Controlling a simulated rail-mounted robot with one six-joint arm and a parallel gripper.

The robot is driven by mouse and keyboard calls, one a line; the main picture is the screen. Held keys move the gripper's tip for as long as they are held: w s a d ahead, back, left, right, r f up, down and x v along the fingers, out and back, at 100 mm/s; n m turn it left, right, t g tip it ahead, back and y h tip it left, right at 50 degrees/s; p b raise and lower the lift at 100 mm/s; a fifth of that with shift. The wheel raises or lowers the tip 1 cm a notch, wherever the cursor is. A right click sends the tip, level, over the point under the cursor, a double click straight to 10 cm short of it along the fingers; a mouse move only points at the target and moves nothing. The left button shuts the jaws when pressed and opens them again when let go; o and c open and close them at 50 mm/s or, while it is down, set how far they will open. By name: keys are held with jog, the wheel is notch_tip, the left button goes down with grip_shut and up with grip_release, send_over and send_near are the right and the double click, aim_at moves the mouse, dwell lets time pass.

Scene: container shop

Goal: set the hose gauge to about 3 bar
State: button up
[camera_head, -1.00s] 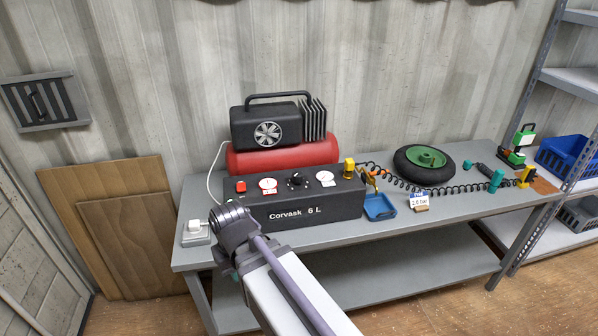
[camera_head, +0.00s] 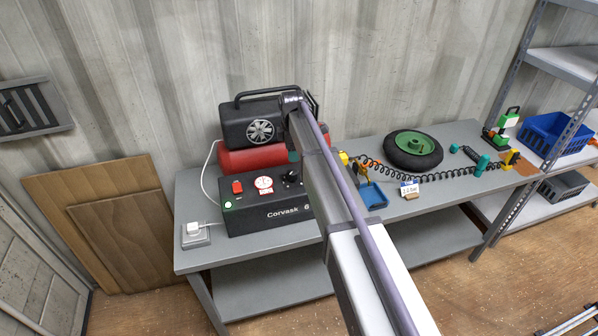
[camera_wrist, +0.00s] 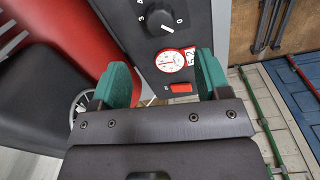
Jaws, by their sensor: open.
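The black compressor panel (camera_head: 262,212), marked "Corvask", stands on the bench with a red switch (camera_head: 237,187), a white gauge (camera_head: 263,184) and a black knob (camera_head: 292,178). My arm covers the panel's right part, including the second gauge. In the wrist view my gripper (camera_wrist: 162,60) is open and empty, its green fingers above the panel. Between and beyond them show the left gauge (camera_wrist: 170,60), the red switch (camera_wrist: 181,87) and the knob (camera_wrist: 167,23) with scale numbers around it. The fingers are apart from the knob. The gauge readings are too small to tell.
A red tank (camera_head: 233,161) with a black motor (camera_head: 250,125) stands behind the panel. To the right are a blue tray (camera_head: 373,195), a "3.0 bar" card (camera_head: 409,189), a coiled hose (camera_head: 450,176) and a wheel (camera_head: 413,150).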

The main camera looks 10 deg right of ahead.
aim_at(293, 171)
notch_tip(293, 171, down, 11)
jog(key=b, duration=1)
jog(key=shift+w+r, duration=0.1)
jog(key=shift+r, duration=0.1)
jog(key=c, duration=0.9)
jog(key=shift+c, duration=0.2)
